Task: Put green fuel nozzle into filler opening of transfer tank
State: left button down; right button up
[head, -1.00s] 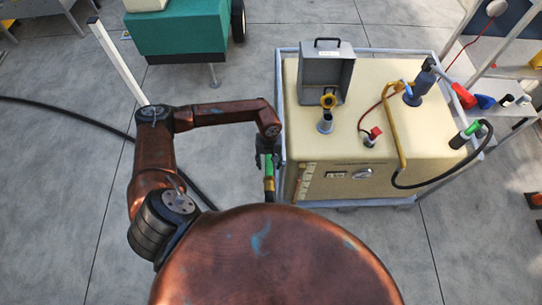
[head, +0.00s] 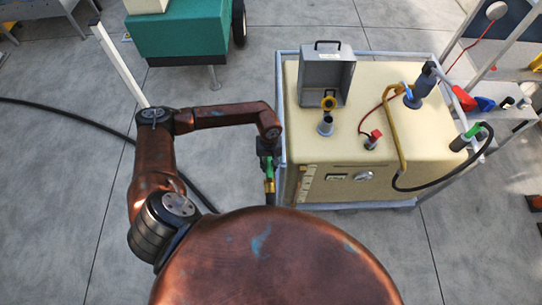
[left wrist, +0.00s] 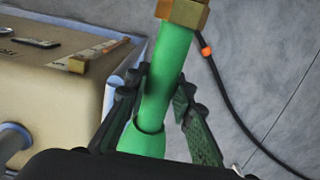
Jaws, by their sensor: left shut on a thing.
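The green fuel nozzle (left wrist: 168,75) has a brass collar at its upper end in the left wrist view. My left gripper (left wrist: 160,100) is shut on its green body, with a finger on each side. In the head view, my left gripper (head: 266,150) holds the nozzle (head: 268,170) just left of the cream transfer tank (head: 420,142), outside its frame. The nozzle is apart from the opening. My right gripper is out of view.
A grey open-lidded box (head: 321,72) stands behind the filler opening. A yellow pipe (head: 399,140), a blue-grey pump (head: 420,88), a red-handled fitting (head: 373,139) and another green-tipped nozzle (head: 464,139) stand farther right. A grey rail (head: 280,100) edges the tank. A dark hose (head: 75,110) crosses the floor.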

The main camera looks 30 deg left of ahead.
pick_arm(q)
jog(key=shift+r, duration=0.25)
jog(key=shift+r+p, duration=1.15)
jog(key=shift+r, duration=1.1)
jog(key=shift+r+p, duration=1.2)
jog(key=shift+r, duration=2.15)
jog(key=shift+f, duration=0.1)
